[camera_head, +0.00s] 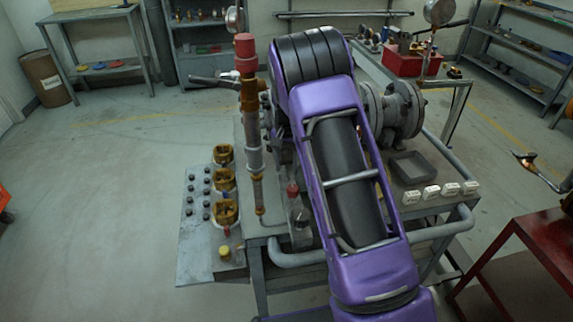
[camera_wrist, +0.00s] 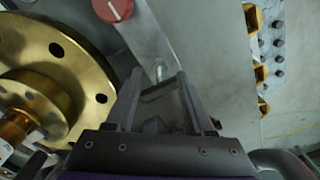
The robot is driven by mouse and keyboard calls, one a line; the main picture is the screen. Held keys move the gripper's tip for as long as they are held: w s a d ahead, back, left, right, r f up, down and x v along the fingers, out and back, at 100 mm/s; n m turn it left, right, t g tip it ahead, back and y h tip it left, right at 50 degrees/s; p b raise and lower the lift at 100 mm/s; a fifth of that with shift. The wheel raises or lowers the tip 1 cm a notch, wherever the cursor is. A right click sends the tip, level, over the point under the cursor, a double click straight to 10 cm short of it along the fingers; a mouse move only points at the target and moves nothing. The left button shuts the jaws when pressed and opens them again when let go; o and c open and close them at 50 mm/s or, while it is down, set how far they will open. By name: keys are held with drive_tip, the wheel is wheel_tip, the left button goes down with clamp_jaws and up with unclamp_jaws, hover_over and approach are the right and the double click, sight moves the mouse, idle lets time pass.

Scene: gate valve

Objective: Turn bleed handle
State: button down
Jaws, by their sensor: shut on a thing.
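A small grey metal bar (camera_wrist: 161,70) rises from between the fingertips and seems to be the bleed handle. Most of it is hidden by the fingers. A round red cap with a white line (camera_wrist: 113,9) lies just above and left of it. In the head view, my purple arm hides the gripper and whatever it holds. A small red knob (camera_head: 293,189) on a grey fitting shows just left of the arm.
A brass flange (camera_wrist: 75,75) is close on the left in the wrist view. In the head view, a tall red-capped pipe (camera_head: 246,105) stands left of my arm, and grey flanged pipework (camera_head: 404,110) stands right. Brass fittings (camera_head: 225,182) line the bench's left side. Open floor lies left.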

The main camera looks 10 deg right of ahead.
sight(287, 161)
drive_tip(key=shift+d, duration=0.15)
drive_tip(key=shift+c, duration=1.7)
unclamp_jaws()
drive_tip(key=shift+r, duration=0.1)
wheel_tip(287, 161, up, 17)
drive_tip(key=p, duration=0.1)
drive_tip(key=shift+r, duration=0.1)
